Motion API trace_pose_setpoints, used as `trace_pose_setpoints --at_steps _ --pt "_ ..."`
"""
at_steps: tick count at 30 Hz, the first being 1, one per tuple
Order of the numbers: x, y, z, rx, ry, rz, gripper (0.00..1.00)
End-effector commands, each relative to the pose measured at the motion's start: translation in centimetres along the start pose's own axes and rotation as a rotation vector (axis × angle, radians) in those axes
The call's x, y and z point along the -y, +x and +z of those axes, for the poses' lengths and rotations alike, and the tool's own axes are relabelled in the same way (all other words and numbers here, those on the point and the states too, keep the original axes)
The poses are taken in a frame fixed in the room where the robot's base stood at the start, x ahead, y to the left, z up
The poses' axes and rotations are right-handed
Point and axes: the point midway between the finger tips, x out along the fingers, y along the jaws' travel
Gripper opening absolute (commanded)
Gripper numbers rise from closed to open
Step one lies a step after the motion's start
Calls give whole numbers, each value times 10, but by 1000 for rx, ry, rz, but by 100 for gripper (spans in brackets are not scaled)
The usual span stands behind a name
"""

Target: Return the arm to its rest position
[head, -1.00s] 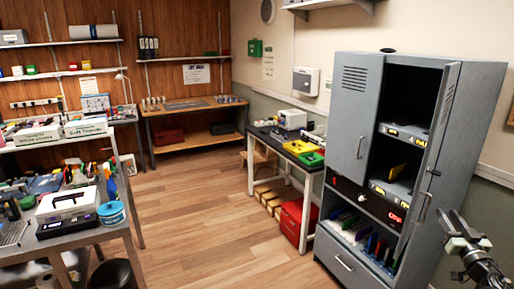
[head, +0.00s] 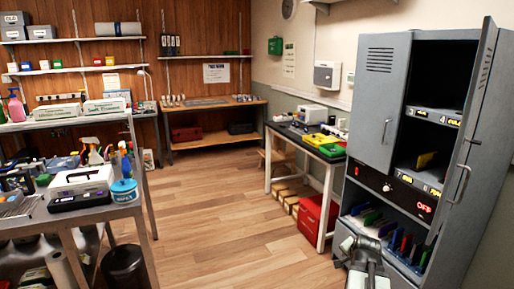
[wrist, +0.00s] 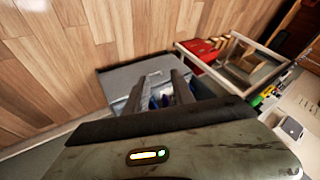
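My gripper (head: 358,245) shows at the lower right of the head view, in front of the grey cabinet's (head: 376,104) lower bin. In the wrist view my gripper (wrist: 158,88) has two dark fingers apart, with a gap between them and nothing seen held. Beyond the fingers in the wrist view are blue and dark upright items in the bin, partly hidden by the fingers. The cabinet's right door (head: 468,150) stands open, and yellow-labelled shelves show inside.
A red "OFF" display (head: 424,209) is on the cabinet. A dark-topped bench (head: 300,139) with yellow and green trays and a red box (head: 316,219) stand left of it. A metal table (head: 70,222) is at the left. The wooden floor (head: 215,215) between is clear.

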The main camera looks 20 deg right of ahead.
Motion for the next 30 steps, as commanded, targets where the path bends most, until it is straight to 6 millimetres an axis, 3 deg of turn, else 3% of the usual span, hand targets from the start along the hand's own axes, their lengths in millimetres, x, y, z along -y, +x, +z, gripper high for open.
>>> trace_pose_setpoints --at_steps 1,6,10,12,15,18,21,30 --pt "42 -22 24 67 -99 1 30" --pt "131 -74 134 300 -472 22 30" --pt "179 -134 218 470 -781 37 30" --pt "196 -169 259 554 -940 44 30" --pt "208 -211 303 647 -1129 56 30" --pt "212 -238 331 707 -1251 65 30" --pt "211 -248 345 734 -1308 70 30" --pt "209 -247 347 738 -1313 70 30"
